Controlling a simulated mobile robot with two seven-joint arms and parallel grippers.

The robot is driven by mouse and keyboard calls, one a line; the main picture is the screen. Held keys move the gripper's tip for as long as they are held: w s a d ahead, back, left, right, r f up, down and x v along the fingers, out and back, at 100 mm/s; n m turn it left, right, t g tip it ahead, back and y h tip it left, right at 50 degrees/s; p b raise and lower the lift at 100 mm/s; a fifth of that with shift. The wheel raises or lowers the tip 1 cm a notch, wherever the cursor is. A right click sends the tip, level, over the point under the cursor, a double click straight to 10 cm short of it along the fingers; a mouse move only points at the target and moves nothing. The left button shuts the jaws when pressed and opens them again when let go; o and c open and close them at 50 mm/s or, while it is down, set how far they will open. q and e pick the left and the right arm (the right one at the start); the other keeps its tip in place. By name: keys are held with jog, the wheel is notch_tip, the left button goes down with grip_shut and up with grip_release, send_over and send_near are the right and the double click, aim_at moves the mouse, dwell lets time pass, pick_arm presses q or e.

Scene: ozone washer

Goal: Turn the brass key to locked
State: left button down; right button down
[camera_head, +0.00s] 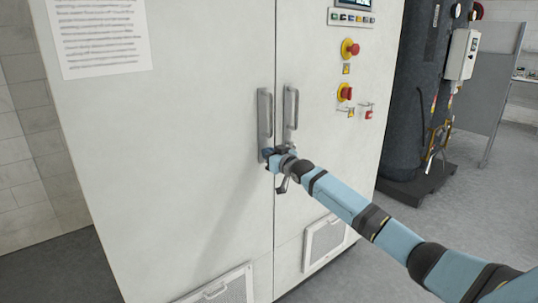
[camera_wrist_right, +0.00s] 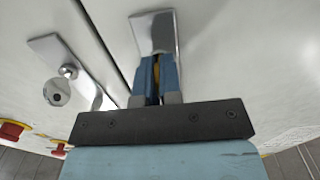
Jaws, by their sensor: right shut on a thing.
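My right gripper (camera_head: 275,156) is at the lower end of the left door handle (camera_head: 264,112) of the white cabinet. In the right wrist view its blue fingers (camera_wrist_right: 156,80) are closed around a narrow yellow-brass piece, the brass key (camera_wrist_right: 156,72), in front of a metal plate (camera_wrist_right: 154,28). Most of the key is hidden between the fingers, so its turn angle cannot be told. In the head view the gripper hides the key. My left gripper is not in view.
The right door handle (camera_head: 290,106) is close beside; its plate carries a round lock (camera_wrist_right: 57,92) in the wrist view. Red stop buttons (camera_head: 349,48) and a small display (camera_head: 353,3) are above right. A dark tank (camera_head: 405,110) stands at right. Vents (camera_head: 325,241) are low.

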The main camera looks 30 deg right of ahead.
jog(key=c, duration=1.3)
grip_release()
jog(key=s+d+p, duration=0.1)
jog(key=s, duration=1.3)
jog(key=shift+w, duration=0.1)
